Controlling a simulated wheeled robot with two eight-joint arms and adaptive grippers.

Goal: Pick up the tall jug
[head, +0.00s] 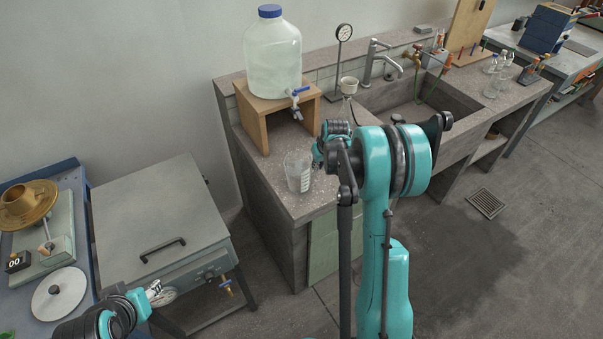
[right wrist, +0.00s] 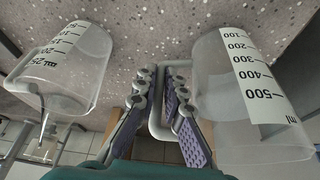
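The tall jug (head: 298,172) is clear, with a white scale, and stands upright on the front left corner of the concrete bench. In the right wrist view the jug (right wrist: 221,75) is at the right, marked up to 500 ml, with its handle pointing left. My right gripper (right wrist: 160,85) has one finger on each side of the handle bar, with little gap left; it looks shut on the handle. In the head view the right gripper (head: 319,157) is just right of the jug, partly hidden by my arm. My left gripper (head: 160,293) is low at the left, above the grey cabinet, its fingers unclear.
A smaller clear graduated vessel (right wrist: 65,65) stands left of the right gripper in the wrist view. A wooden stand (head: 262,125) with a large water bottle (head: 272,55) is behind the jug. A funnel (head: 348,84) and sink (head: 415,95) lie to the right.

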